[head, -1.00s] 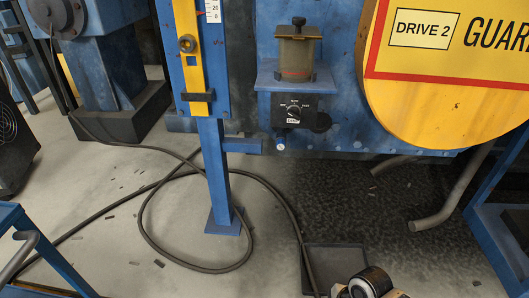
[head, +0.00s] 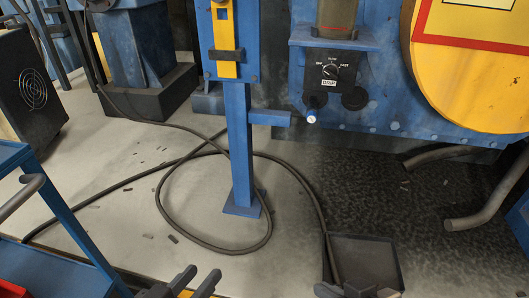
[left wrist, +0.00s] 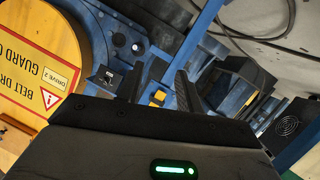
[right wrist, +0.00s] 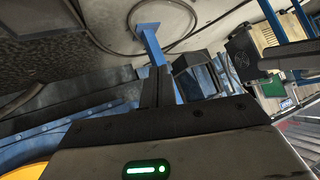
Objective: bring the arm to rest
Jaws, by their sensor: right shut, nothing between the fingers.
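My left gripper (head: 200,277) shows at the bottom edge of the head view, its two fingers apart. In the left wrist view its fingers (left wrist: 160,82) stand apart with nothing held between them. My right gripper (head: 357,283) shows at the bottom edge of the head view, right of the left one, in front of a dark tray. In the right wrist view its fingers (right wrist: 157,82) are together and hold nothing. Most of both arms is out of the head view.
A blue machine with a drip dial (head: 328,72) and yellow guard (head: 475,75) stands ahead. A blue post (head: 240,150) and looped cable (head: 205,245) are on the floor. The dark tray (head: 375,262) lies at lower right. A blue cart (head: 60,215) stands at left.

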